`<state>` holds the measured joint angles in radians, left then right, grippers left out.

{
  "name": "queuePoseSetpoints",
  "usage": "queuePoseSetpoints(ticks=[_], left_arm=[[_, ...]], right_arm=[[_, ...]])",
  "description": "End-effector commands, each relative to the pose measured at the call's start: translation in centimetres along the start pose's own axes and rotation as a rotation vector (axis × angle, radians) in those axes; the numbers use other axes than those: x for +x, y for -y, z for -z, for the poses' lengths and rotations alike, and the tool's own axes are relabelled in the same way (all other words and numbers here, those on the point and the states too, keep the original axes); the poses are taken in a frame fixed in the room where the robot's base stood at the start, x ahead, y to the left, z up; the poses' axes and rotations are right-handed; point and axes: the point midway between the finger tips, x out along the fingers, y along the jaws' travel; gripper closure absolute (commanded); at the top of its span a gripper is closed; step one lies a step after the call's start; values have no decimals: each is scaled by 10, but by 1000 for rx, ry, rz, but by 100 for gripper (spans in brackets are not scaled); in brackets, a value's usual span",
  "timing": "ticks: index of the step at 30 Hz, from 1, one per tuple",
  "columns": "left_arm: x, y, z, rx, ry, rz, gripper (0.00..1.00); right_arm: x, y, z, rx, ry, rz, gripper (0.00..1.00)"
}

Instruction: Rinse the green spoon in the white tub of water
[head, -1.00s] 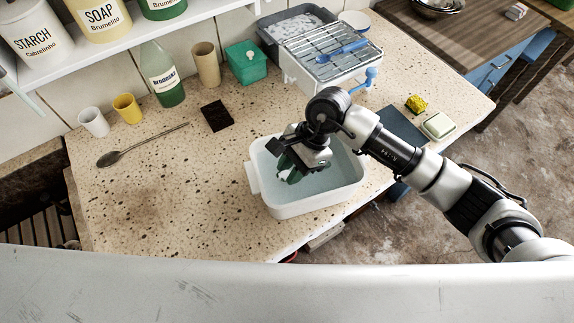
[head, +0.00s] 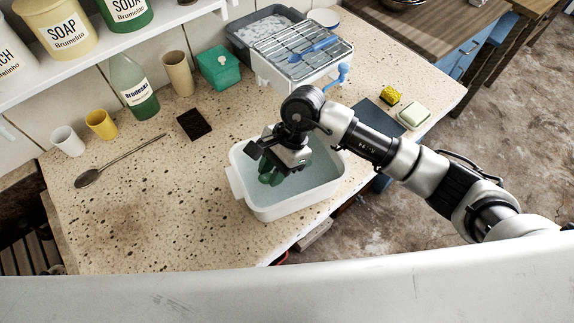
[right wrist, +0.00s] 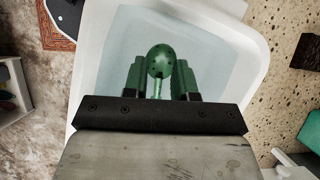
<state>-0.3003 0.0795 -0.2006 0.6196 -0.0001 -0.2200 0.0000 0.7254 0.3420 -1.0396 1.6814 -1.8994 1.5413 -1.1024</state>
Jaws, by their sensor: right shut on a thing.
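The white tub (head: 238,180) of water stands on the speckled stone top, near its front edge. My right gripper (head: 270,177) is over the tub, pointing down into it. In the right wrist view my right gripper (right wrist: 160,78) is shut on the green spoon (right wrist: 160,60), whose rounded, dark-spotted head shows between the green fingers. The water (right wrist: 205,50) lies behind it. I cannot tell whether the spoon touches the water. In the head view the spoon is hard to tell from the green fingers. My left gripper is out of view.
Left of the tub lie a dark sponge (head: 194,124) and a long metal spoon (head: 120,162). Behind stand a green bottle (head: 134,88), a beige cup (head: 178,73), a green box (head: 218,65) and a rack with a blue utensil (head: 285,62). The stone to the left is mostly clear.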

Motion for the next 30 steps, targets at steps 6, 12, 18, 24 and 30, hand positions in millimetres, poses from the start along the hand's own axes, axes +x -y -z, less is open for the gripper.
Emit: queuePoseSetpoints(ticks=[6,12,18,24,30], left_arm=[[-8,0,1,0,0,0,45],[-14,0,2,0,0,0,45],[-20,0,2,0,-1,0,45],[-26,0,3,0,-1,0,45],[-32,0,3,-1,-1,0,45]], right_arm=[[-16,0,-8,-1,-2,1,96],[-30,0,-16,-1,-1,1,96],[-44,0,-24,-2,-1,1,96],[-58,0,-31,-2,-1,1,96],[-72,0,-39,-1,-1,1,96]])
